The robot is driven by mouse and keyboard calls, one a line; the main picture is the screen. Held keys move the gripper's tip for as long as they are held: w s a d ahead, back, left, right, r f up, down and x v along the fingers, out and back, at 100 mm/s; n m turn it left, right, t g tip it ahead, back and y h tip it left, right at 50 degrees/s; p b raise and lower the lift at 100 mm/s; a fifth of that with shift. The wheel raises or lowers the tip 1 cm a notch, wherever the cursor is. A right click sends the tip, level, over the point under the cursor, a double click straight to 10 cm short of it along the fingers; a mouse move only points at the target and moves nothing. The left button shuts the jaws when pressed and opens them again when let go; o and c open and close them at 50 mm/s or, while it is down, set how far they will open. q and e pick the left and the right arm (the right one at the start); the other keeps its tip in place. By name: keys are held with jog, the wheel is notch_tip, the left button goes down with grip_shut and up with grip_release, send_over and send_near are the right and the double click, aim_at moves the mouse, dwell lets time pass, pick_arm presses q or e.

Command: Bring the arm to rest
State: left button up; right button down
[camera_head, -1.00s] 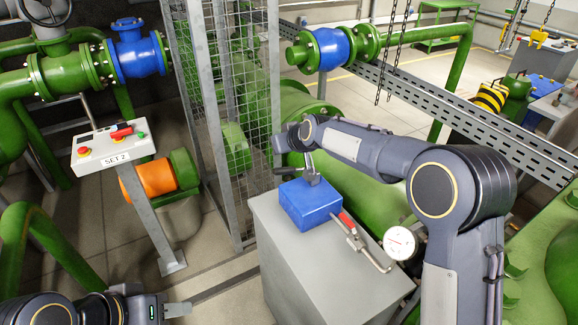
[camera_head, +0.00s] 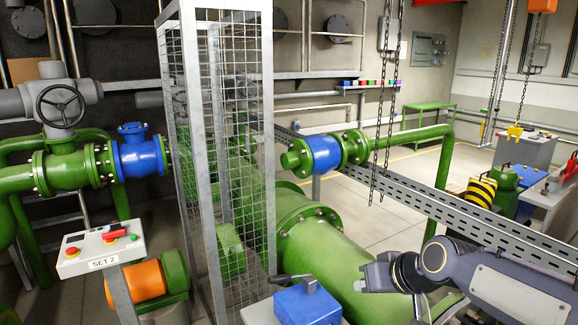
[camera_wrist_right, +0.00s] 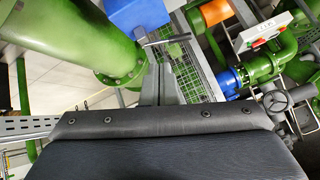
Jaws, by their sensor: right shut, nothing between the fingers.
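My right gripper (camera_head: 360,286) is at the lower right of the head view, right of the blue box and apart from it. Its fingers are together and empty in the right wrist view (camera_wrist_right: 157,88). The blue box (camera_head: 306,304) with a grey lever handle on top sits on a grey cabinet (camera_head: 258,313). The box also shows at the top of the right wrist view (camera_wrist_right: 136,14), with its handle (camera_wrist_right: 165,40) beyond the fingertips. My left gripper is out of view.
A large green pipe (camera_head: 325,252) runs behind the box. A mesh cage (camera_head: 240,150) stands left of it. A slotted grey rail (camera_head: 420,205) crosses behind my right arm. Chains (camera_head: 388,110) hang in the middle. A control box marked SET 2 (camera_head: 100,250) stands left.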

jog(key=s+d+f+m, duration=0.1)
jog(key=s+f, duration=0.1)
jog(key=s, duration=0.6)
jog(key=s+d+f+m+g, duration=0.1)
jog(key=s+d+f, duration=0.1)
jog(key=s, duration=0.7)
jog(key=s+d+f+m+h, duration=0.1)
jog(key=s+f, duration=0.3)
jog(key=s, duration=0.5)
jog(key=shift+d+m+g, duration=0.3)
jog(key=shift+d, duration=0.35)
jog(key=shift+w+r, duration=0.15)
